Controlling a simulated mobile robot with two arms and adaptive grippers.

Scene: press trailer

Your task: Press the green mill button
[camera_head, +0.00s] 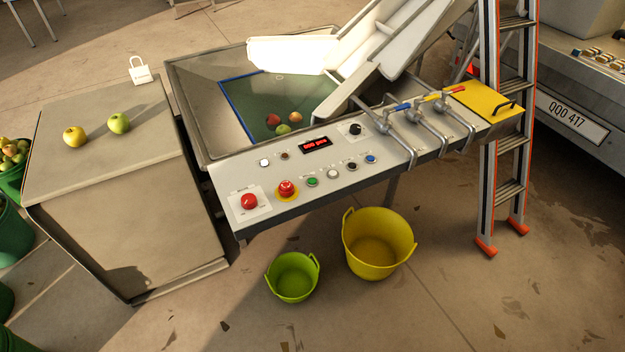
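The control panel (277,213) runs along the front of the metal press trough. A small green button (312,182) sits in its front row, just right of a red mushroom button on a yellow ring (286,189). A white button (333,174), a black one and a blue button (370,159) follow to the right. The lettering by the buttons is too small to read. A red display (315,144) is above the row. Neither of my grippers shows in the head view.
A large red knob (249,202) is at the panel's left end. Bent metal taps (434,132) stand at its right. A cabinet (150,230) with two apples is at left. A green bucket (293,277) and a yellow bucket (377,245) stand in front. A ladder (511,143) is at right.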

